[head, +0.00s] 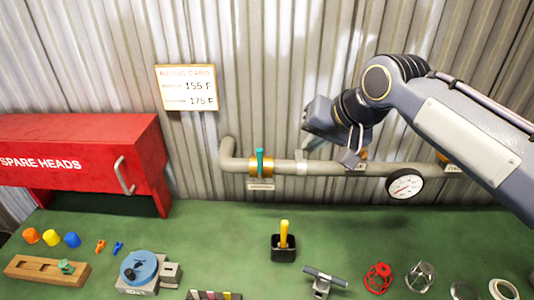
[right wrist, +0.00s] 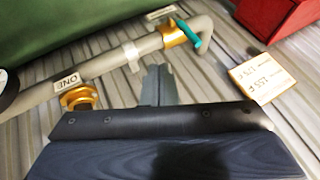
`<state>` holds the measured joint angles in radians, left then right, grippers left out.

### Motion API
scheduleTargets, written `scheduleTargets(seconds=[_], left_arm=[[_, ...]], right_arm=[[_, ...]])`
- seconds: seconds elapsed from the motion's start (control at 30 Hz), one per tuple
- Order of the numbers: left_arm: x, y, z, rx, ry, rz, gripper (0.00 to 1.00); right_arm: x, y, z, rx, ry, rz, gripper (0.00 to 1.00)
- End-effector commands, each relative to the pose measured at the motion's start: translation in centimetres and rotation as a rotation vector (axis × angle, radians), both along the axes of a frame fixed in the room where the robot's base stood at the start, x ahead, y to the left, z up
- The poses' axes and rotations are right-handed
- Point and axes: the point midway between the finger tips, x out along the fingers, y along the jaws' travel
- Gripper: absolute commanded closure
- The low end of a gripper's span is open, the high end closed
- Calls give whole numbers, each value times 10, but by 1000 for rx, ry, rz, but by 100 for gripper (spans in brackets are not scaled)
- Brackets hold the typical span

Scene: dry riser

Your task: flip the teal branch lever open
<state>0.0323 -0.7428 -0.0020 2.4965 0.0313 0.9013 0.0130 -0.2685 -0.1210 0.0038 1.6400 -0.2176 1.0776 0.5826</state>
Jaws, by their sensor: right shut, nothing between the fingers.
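The teal branch lever (head: 260,160) stands upright across a brass valve body (head: 267,167) on the grey pipe at the back wall. In the right wrist view the teal lever (right wrist: 191,34) and its brass body (right wrist: 174,36) show beyond the fingers, apart from them. My right gripper (head: 349,159) is shut and empty, in front of the pipe and to the right of the lever. Its closed fingers (right wrist: 158,82) also show in the right wrist view. My left gripper is out of view.
Another brass fitting (right wrist: 79,97) sits near a label reading ONE (right wrist: 68,82). A pressure gauge (head: 404,186) hangs on the pipe at right. A red cabinet (head: 90,150) stands at left. A black cup with a yellow-handled tool (head: 284,236) stands on the green bench below.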

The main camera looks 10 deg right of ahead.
Motion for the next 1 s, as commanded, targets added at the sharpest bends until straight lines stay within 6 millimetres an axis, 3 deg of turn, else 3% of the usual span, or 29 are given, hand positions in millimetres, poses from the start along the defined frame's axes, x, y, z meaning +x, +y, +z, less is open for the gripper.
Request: scheduleTargets(seconds=[0.33, 0.77, 1.0], left_arm=[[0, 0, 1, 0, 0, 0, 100], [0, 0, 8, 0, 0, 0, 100], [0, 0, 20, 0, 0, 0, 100]], right_arm=[[7, 4, -12, 0, 4, 2, 100], [55, 25, -82, -1, 5, 2, 100], [70, 54, -80, 0, 2, 3, 100]])
